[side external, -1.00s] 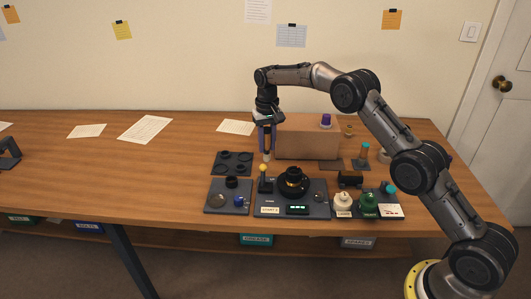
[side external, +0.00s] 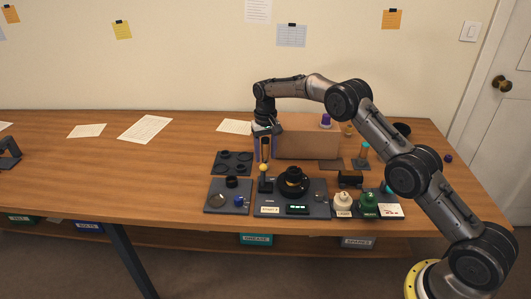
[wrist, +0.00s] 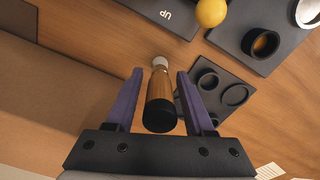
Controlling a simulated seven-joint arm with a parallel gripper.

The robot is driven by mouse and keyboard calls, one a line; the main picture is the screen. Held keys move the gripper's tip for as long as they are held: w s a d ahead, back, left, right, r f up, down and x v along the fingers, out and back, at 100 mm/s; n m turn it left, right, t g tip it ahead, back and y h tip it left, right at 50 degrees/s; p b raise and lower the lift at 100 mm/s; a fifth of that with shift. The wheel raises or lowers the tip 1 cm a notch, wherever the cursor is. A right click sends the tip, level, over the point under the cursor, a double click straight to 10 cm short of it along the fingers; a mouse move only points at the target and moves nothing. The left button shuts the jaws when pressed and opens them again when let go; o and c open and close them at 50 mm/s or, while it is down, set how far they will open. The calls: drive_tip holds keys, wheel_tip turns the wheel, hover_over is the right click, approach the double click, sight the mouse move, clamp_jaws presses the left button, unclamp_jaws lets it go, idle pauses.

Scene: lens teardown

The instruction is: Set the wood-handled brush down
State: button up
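The wood-handled brush (wrist: 160,88) is between the two purple fingers of my gripper (wrist: 160,75) in the wrist view. Its black end cap faces the camera and its pale tip points away toward the table. Wood-coloured gaps show on both sides of the brush, so the fingers look open around it. In the side view my gripper (side external: 263,157) points down behind the yellow ball (side external: 263,167), with the brush (side external: 265,150) mostly hidden between the fingers. I cannot tell whether its tip touches the table.
A cardboard box (side external: 308,143) stands close to the right of my gripper. A dark tray with round recesses (side external: 221,170) lies to the left. The main work plate with a black lens part (side external: 292,181) is in front. The table further left is mostly clear.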

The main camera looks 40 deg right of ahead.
drive_tip(key=shift+o, duration=0.3)
drive_tip(key=shift+r, duration=0.1)
wheel_tip(320, 180, up, 12)
drive_tip(key=shift+r, duration=0.25)
drive_tip(key=s+a+r+n+t, duration=0.2)
drive_tip(key=s+a+r+t, duration=0.15)
drive_tip(key=s+r, duration=1.55)
drive_tip(key=s+f+n, duration=0.1)
drive_tip(key=s+f, duration=0.2)
drive_tip(key=s, duration=0.5)
drive_tip(key=s+a+f+t, duration=0.1)
drive_tip(key=s+f, duration=0.2)
drive_tip(key=s, duration=0.6)
drive_tip(key=s+f+n+t, duration=0.1)
drive_tip(key=s+f, duration=0.2)
drive_tip(key=s, duration=0.6)
drive_tip(key=shift+s+a+f+n, duration=0.2)
drive_tip(key=shift+a+f+n, duration=0.1)
drive_tip(key=shift+a, duration=0.1)
